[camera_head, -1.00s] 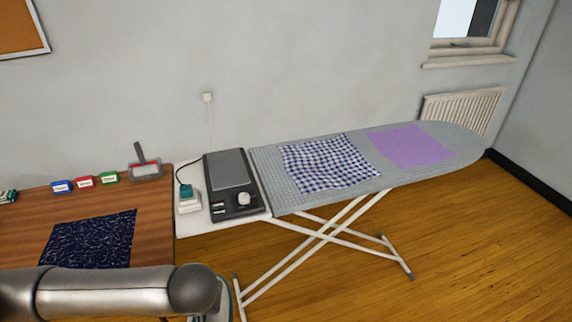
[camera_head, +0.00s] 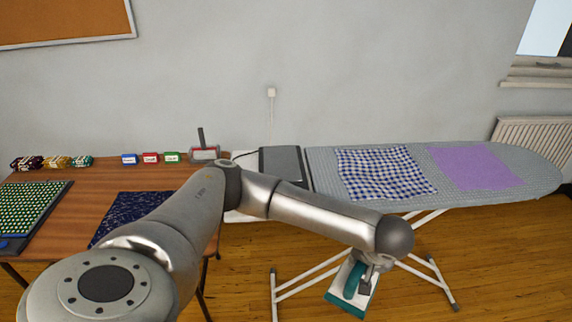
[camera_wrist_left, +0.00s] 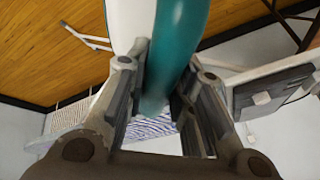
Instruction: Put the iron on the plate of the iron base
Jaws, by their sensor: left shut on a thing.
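The iron (camera_head: 346,288), teal and white, hangs tilted from my left gripper (camera_head: 368,272), low in front of the ironing board and above the floor in the head view. In the left wrist view, the two fingers of my left gripper (camera_wrist_left: 157,100) are closed around the iron's teal handle (camera_wrist_left: 178,45). The dark iron base with its grey plate (camera_head: 282,162) is at the board's left end, up and left of the iron; my arm hides its front part. The base also shows at the right of the wrist view (camera_wrist_left: 285,88). My right gripper is not in view.
The ironing board (camera_head: 320,172) carries a blue checked cloth (camera_head: 380,172) and a purple cloth (camera_head: 472,166). The wooden table (camera_head: 105,180) at left holds a dark blue cloth (camera_head: 128,212), a green dotted mat (camera_head: 32,208) and small boxes. Open floor lies in front of the board.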

